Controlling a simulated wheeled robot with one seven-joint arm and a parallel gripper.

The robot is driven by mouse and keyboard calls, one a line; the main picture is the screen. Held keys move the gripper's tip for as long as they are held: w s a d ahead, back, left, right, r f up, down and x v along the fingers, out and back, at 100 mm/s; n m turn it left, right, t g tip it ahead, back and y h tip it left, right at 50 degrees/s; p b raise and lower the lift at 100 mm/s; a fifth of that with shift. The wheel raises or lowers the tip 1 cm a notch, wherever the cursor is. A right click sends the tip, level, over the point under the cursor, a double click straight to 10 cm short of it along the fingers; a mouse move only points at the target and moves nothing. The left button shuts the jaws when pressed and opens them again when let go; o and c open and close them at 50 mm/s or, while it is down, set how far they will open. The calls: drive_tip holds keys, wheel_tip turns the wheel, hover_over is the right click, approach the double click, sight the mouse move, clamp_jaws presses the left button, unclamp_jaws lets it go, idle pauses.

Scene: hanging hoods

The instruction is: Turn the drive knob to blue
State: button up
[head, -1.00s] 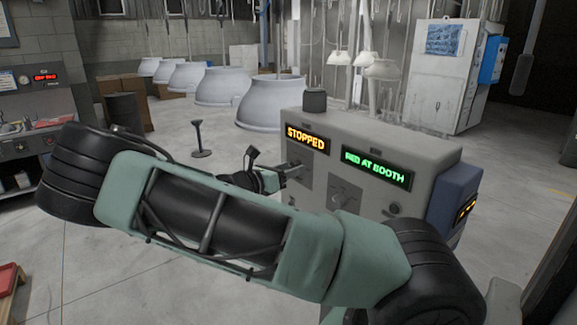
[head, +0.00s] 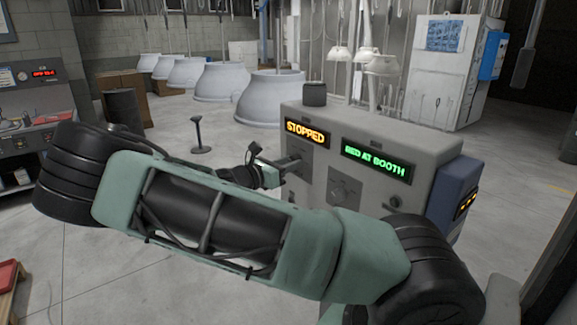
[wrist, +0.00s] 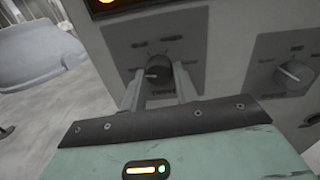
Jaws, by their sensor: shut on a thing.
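The control console (head: 420,145) stands right of centre in the head view, with an amber STOPPED display (head: 307,133) and a green display reading RED AT BOOTH (head: 376,165). My gripper (head: 290,166) is at the console's left panel, below STOPPED. In the wrist view my gripper (wrist: 157,80) has its two fingers on either side of a dark round knob (wrist: 157,71), shut on it. The lettering around this knob is too small to read surely. A second knob (wrist: 294,74) with a pale pointer sits on the panel to the right, apart from my gripper.
Several pale hoods (head: 270,97) hang behind the console. A small black stand (head: 200,136) is on the floor to the left. A workbench (head: 30,125) is at the far left. My arm crosses the front of the head view.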

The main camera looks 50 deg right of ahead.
drive_tip(key=m+b, duration=0.5)
drive_tip(key=m, duration=0.5)
drive_tip(key=shift+w+h+b, duration=0.1)
drive_tip(key=shift+h+b, duration=0.2)
drive_tip(key=shift+m, duration=0.3)
drive_tip(key=o, duration=1)
drive_tip(key=shift+c, duration=0.2)
drive_tip(key=shift+a, duration=0.1)
drive_tip(key=w+a+b, duration=0.1)
drive_tip(key=a+b, duration=0.2)
drive_tip(key=a, duration=0.5)
drive_tip(key=w+a+b, duration=0.2)
drive_tip(key=a+b, duration=0.1)
drive_tip(key=a, duration=0.6)
drive_tip(key=shift+w+f, duration=0.3)
drive_tip(key=shift+f, duration=0.1)
